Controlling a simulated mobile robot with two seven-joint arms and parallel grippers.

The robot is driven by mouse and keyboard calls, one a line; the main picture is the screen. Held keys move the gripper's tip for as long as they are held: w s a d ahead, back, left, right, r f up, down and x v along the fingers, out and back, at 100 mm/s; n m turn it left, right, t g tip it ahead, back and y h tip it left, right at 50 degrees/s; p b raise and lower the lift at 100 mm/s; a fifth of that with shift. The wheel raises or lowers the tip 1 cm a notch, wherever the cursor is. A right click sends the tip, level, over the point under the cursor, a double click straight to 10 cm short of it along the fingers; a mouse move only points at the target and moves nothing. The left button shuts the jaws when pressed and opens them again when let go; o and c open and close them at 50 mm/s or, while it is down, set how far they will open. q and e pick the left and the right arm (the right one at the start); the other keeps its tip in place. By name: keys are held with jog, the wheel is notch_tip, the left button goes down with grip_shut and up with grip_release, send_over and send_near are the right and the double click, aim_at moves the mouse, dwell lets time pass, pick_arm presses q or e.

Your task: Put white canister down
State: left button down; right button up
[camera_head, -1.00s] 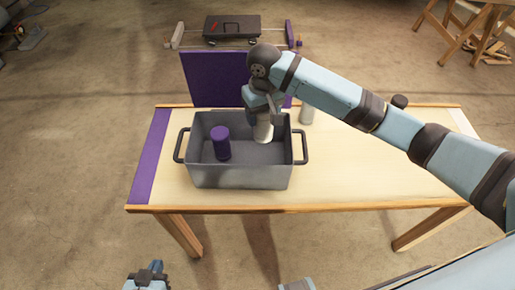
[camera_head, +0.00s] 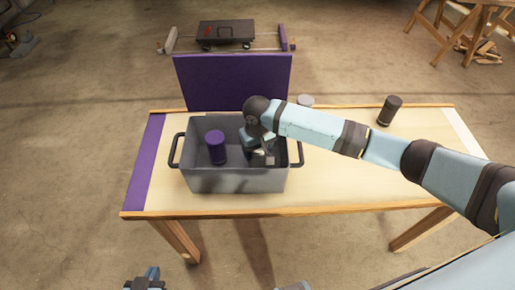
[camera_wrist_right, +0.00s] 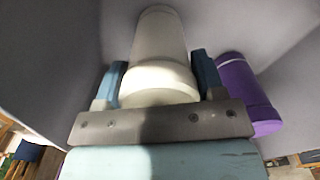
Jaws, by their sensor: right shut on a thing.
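The white canister (camera_wrist_right: 158,50) is between the two blue fingers of my right gripper (camera_wrist_right: 158,82) in the right wrist view, and the gripper is shut on it. In the head view my right gripper (camera_head: 262,153) is down inside the grey bin (camera_head: 235,180), in its right half. The canister is mostly hidden there by the gripper and arm. I cannot tell whether it touches the bin floor. My left gripper (camera_head: 146,279) shows only partly at the bottom edge, empty of anything visible; its jaws are unclear.
A purple canister (camera_head: 215,147) stands in the bin's left half, also beside my gripper in the wrist view (camera_wrist_right: 243,95). A purple panel (camera_head: 230,82) rises behind.

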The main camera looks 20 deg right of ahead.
jog(key=o, duration=1.1)
jog(key=shift+f, duration=0.1)
jog(key=shift+c, duration=0.2)
notch_tip(320, 180, up, 12)
jog(key=shift+r, duration=0.15)
